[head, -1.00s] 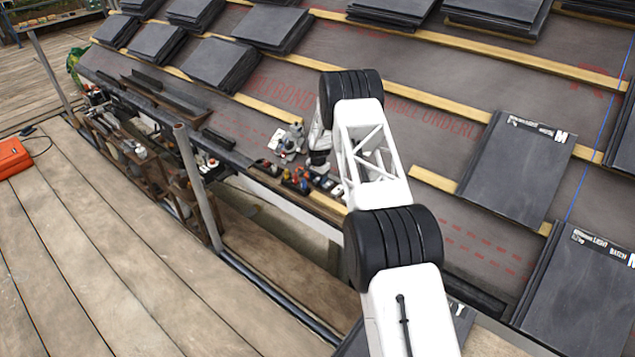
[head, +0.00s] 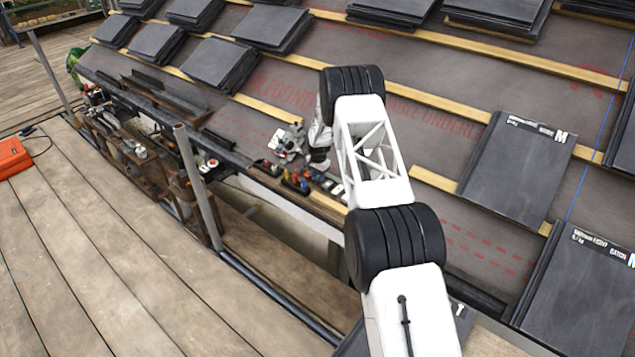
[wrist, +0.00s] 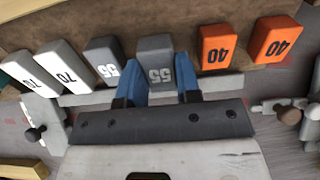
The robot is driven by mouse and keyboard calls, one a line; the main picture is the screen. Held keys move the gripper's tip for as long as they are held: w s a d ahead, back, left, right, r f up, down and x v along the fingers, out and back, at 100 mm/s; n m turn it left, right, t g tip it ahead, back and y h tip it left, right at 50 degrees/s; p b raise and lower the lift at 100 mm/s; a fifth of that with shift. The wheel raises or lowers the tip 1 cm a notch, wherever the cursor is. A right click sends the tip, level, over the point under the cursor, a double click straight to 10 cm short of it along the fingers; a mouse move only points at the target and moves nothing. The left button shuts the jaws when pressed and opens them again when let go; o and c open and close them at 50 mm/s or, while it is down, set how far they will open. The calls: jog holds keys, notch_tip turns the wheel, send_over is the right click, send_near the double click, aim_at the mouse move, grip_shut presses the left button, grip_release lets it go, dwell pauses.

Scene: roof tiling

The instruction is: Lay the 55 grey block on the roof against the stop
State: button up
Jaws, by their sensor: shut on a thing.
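My gripper (wrist: 160,90) has blue fingers on both sides of a grey block marked 55 (wrist: 157,62) and is shut on it. The block is in a row with the other blocks; whether it is lifted clear of its support I cannot tell. A second grey 55 block (wrist: 103,62) is just left of it in the wrist view. In the head view the row of blocks (head: 298,180) is small at the roof's lower edge, under my arm's end. The roof (head: 415,140) has dark underlay and wooden battens. I cannot make out the stop for certain.
White 70 blocks (wrist: 62,66) are to the left in the wrist view, and orange 40 blocks (wrist: 216,48) to the right. Stacks of dark slates (head: 515,165) lie on the battens. A metal scaffold pole (head: 198,185) stands beside the plank walkway (head: 120,260).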

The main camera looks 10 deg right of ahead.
jog(key=shift+r, duration=1.65)
jog(key=shift+r, duration=0.1)
jog(key=shift+r, duration=2.25)
jog(key=shift+w, duration=0.15)
jog(key=shift+w+d+f+t+h, duration=0.4)
jog(key=shift+w+f+t+h, duration=0.45)
jog(key=shift+w+f, duration=0.55)
jog(key=shift+w+d+f+t+h, duration=0.4)
jog(key=shift+w+f+t+h, duration=0.55)
jog(key=shift+w, duration=0.75)
jog(key=shift+w+d+f+t+h, duration=0.4)
jog(key=shift+w+f+t+h, duration=0.3)
jog(key=shift+w+f, duration=0.75)
jog(key=shift+w+d+f, duration=0.15)
jog(key=shift+w, duration=0.1)
jog(key=shift+s+a+f, duration=0.25)
jog(key=shift+f, duration=0.05)
